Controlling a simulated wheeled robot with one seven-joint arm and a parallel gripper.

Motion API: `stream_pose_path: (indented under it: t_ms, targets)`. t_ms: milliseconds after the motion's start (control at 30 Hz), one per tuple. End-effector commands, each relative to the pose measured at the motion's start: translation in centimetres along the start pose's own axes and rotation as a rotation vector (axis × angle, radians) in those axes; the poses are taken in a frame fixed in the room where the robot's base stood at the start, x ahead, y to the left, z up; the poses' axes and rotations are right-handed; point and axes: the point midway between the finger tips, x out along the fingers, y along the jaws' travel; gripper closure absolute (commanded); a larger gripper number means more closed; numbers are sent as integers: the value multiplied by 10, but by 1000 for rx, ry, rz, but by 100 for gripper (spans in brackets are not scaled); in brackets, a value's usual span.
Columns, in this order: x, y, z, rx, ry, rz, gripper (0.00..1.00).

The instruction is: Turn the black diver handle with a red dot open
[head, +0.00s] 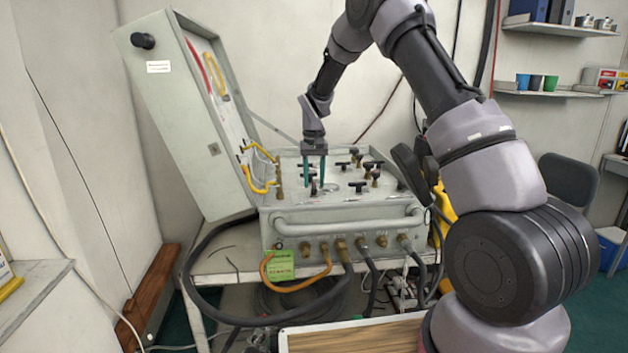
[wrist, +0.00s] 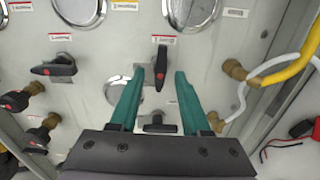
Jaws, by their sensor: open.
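A black handle with a red dot (wrist: 161,66) stands on the grey panel in the wrist view, its long side running up and down the picture. My gripper (wrist: 159,75) is open, with one green finger on each side of this handle. Gaps show between the handle and both fingers. In the head view my gripper (head: 315,183) points down at the panel top, and the handle there is too small to make out clearly. Other black handles with red dots (wrist: 55,70) sit to the left in the wrist view, turned more sideways.
A black T-shaped knob (wrist: 158,124) sits between my fingers, nearer the palm. Round gauges (wrist: 192,10) and brass fittings with yellow and white hoses (wrist: 280,72) are close by. The case's raised lid (head: 190,120) stands left of my gripper. Several more knobs (head: 357,160) lie to the right.

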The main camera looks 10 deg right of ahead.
Motion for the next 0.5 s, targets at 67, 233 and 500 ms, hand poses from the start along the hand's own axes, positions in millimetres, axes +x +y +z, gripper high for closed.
stream_pose_path:
  t_ms: [67, 233, 500]
  targets:
    - [-4, 0, 0, 0, 1, 0, 53]
    - [-28, 0, -1, 1, 4, -1, 53]
    - [-82, 0, -1, 0, 3, 0, 53]
